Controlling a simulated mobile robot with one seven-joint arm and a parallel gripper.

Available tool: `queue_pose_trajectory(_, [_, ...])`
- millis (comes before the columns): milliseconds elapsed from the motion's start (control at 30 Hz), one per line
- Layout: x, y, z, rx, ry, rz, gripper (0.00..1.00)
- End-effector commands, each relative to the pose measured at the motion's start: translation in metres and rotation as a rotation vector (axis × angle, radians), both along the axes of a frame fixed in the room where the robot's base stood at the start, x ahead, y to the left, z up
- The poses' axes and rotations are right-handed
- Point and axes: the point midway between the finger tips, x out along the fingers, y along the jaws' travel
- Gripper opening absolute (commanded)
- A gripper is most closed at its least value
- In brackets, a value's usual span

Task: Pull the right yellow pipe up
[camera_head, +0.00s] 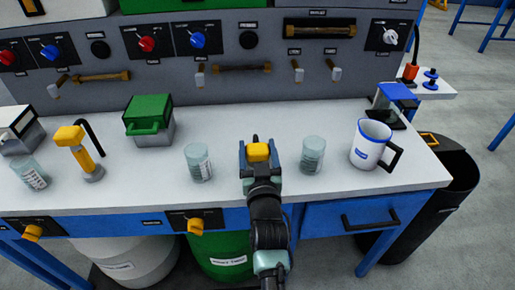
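The right yellow pipe (258,152) shows only as a yellow top between the fingers of my gripper (258,150). The rest of it is hidden behind my gripper and arm. The fingers stand on both sides of the yellow top, which nearly fills the gap; I cannot tell whether they press on it. My gripper is over the white worktop near its front edge. The left yellow pipe (82,157) stands at the left of the worktop, with a wide yellow head and a dark curved handle behind it.
Glass beakers stand left (199,163) and right (312,156) of my gripper. A white and blue mug (370,145) is farther right. A green-lidded box (149,119) stands at the back left. A panel with knobs and levers (190,62) rises behind the worktop (335,181).

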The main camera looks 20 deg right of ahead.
Motion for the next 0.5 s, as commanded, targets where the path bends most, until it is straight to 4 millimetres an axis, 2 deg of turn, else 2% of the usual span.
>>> queue_pose_trajectory(33, [-0.0001, 0.0, -0.0001, 0.0, 0.0, 0.0, 0.64])
queue_pose_trajectory(300, [-0.0002, 0.0, -0.0001, 0.0, 0.0, 0.0, 0.15])
queue_pose_trajectory(400, [-0.0003, 0.0001, -0.0001, 0.0, 0.0, 0.0, 0.0])
queue_pose_trajectory(500, [-0.0003, 0.0001, -0.0002, 0.0, 0.0, 0.0, 0.0])
